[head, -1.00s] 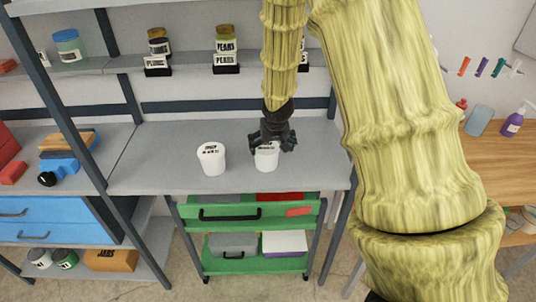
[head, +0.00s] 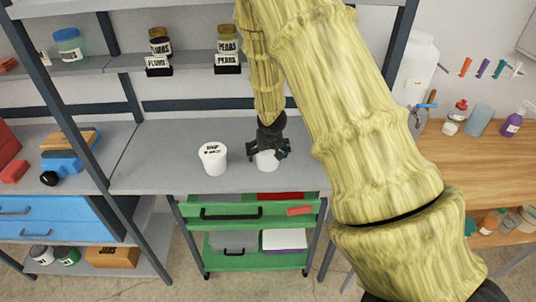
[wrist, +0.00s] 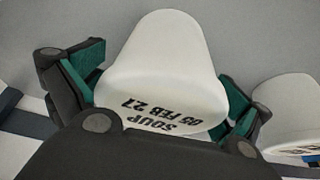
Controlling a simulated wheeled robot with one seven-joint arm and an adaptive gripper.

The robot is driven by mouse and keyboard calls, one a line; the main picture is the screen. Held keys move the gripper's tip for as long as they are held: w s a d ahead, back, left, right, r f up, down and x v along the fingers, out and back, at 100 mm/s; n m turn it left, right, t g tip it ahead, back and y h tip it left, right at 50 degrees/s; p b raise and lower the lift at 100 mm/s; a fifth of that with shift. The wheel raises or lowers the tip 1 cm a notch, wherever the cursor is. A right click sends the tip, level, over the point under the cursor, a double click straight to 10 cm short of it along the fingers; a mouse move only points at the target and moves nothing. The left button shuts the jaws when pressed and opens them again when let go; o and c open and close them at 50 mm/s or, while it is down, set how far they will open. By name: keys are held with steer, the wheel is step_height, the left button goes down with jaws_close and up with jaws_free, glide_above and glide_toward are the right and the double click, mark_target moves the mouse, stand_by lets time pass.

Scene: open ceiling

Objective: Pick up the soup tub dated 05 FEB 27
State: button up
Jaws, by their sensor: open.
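Two white soup tubs stand on the grey shelf. The right tub (head: 267,161) is under my gripper (head: 268,152) in the head view. In the wrist view this tub (wrist: 155,70) reads "SOUP 05 FEB 27", upside down. My gripper (wrist: 155,95) is open there, with one green-padded finger on each side of the tub. Whether the pads touch it I cannot tell. The left tub (head: 213,158) stands apart with a small gap; its date is too small to read. Part of the other tub (wrist: 290,105) shows at the right edge of the wrist view, its label cut off.
The grey shelf (head: 150,170) is clear around the tubs. A green cart (head: 250,243) stands below. Jars labelled plums (head: 159,45) and pears (head: 227,42) stand on the upper shelf. Dark uprights flank the bay. A wooden counter (head: 480,165) is at right.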

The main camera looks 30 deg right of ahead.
steer(key=shift+w+f, duration=0.25)
steer(key=shift+f, duration=0.1)
steer(key=shift+s+r, duration=0.1)
steer(key=c, duration=1.2)
steer(key=shift+r, duration=0.1)
steer(key=shift+c, duration=0.2)
